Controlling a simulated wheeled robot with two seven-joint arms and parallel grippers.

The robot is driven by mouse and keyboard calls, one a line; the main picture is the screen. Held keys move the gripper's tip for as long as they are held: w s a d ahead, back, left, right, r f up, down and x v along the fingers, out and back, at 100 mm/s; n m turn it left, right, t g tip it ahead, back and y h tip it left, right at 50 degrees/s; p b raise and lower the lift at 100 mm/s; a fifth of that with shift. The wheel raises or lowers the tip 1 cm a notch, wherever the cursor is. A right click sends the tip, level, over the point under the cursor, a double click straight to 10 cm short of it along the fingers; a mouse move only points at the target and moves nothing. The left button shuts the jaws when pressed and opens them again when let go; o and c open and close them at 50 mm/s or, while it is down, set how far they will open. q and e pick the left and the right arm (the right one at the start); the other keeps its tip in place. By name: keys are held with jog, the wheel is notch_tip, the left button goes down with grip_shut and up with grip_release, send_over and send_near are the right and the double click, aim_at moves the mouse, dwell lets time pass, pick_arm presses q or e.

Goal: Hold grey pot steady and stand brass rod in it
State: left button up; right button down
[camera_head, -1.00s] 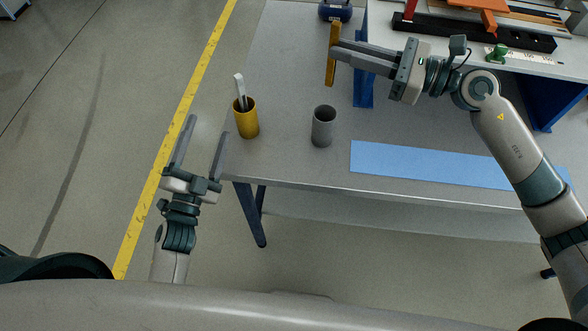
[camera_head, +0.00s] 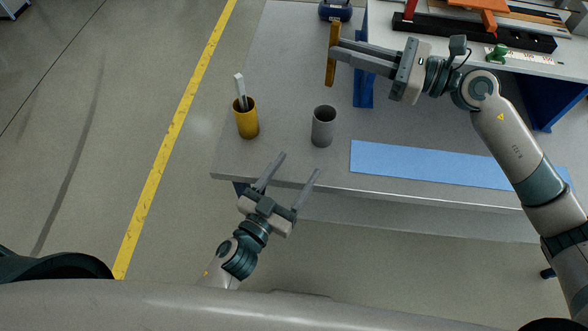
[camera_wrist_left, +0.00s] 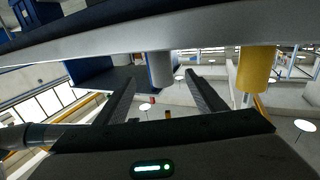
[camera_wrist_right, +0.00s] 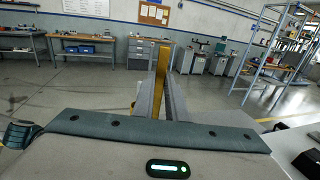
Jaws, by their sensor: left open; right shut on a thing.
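The grey pot (camera_head: 323,127) stands upright on the grey table, with nothing seen standing in it. It also shows between the fingers in the left wrist view (camera_wrist_left: 161,70). My left gripper (camera_head: 300,163) is open and empty at the table's front edge, short of the pot and apart from it. My right gripper (camera_head: 334,47) is shut on the brass rod (camera_head: 332,68) at the back of the table, beyond the pot. The rod also shows upright in the right wrist view (camera_wrist_right: 161,72).
A yellow pot (camera_head: 247,121) holding a light grey bar (camera_head: 240,90) stands left of the grey pot. A blue mat (camera_head: 430,163) lies to the right. A blue upright (camera_head: 364,88) and a raised shelf with tools are behind. The table's front left is clear.

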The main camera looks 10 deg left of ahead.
aim_at(318, 136)
pick_arm(q)
jog(key=shift+w, duration=0.15)
jog(key=x, duration=1.1)
jog(key=shift+w+d, duration=0.15)
jog(key=shift+w, duration=0.2)
jog(key=c, duration=1.2)
